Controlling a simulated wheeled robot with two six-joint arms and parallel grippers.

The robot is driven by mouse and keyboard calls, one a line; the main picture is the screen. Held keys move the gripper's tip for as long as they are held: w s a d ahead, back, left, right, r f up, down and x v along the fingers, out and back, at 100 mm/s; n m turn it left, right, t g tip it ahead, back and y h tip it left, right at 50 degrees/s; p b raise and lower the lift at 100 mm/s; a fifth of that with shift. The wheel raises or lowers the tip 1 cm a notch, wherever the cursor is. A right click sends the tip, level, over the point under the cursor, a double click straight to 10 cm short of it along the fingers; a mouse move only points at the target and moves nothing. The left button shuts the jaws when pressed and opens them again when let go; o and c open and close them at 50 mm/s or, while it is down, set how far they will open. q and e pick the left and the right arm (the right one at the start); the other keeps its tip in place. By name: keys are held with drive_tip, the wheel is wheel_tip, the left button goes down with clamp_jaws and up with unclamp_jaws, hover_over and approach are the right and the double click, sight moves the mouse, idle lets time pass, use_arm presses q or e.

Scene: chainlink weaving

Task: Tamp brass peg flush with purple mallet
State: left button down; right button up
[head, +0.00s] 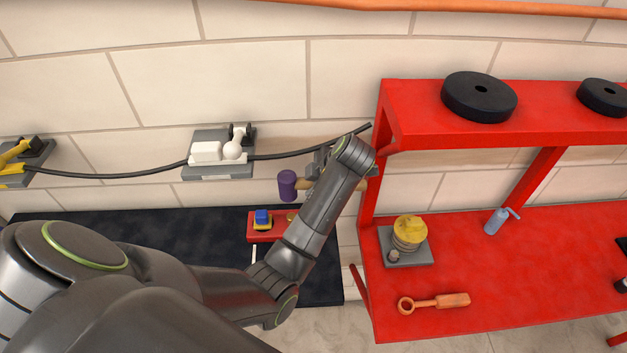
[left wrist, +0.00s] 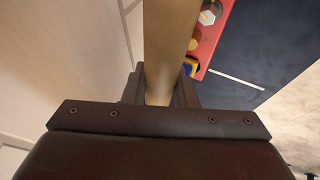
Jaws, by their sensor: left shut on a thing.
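The mallet has a purple head (head: 288,185) and a tan wooden handle (left wrist: 168,45). My left gripper (head: 314,176) is shut on the handle, holding the mallet in the air above and behind a red block (head: 262,236). In the left wrist view the handle runs up between the fingers (left wrist: 160,98), and the purple head is mostly hidden. A brass-coloured piece (head: 291,217) shows at the block's right end, partly behind my arm. I cannot tell how far it stands out. My right gripper is not in view.
The block also bears a blue-and-yellow piece (head: 262,219). It sits on a dark mat (head: 130,232). A red shelf unit (head: 480,270) stands close right, with a yellow-topped fixture (head: 409,233) and an orange wrench (head: 434,302). A cable (head: 100,175) runs along the wall.

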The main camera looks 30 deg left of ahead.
use_arm(q)
drive_tip(key=shift+w+d+r+n, duration=0.15)
drive_tip(key=shift+w+n, duration=0.05)
drive_tip(key=shift+n, duration=0.1)
drive_tip(key=shift+s, duration=0.15)
drive_tip(key=shift+f+b, duration=0.7)
drive_tip(key=shift+f, duration=0.35)
wheel_tip(320, 180, down, 3)
drive_tip(key=shift+f+b, duration=0.1)
drive_tip(key=shift+b, duration=0.65)
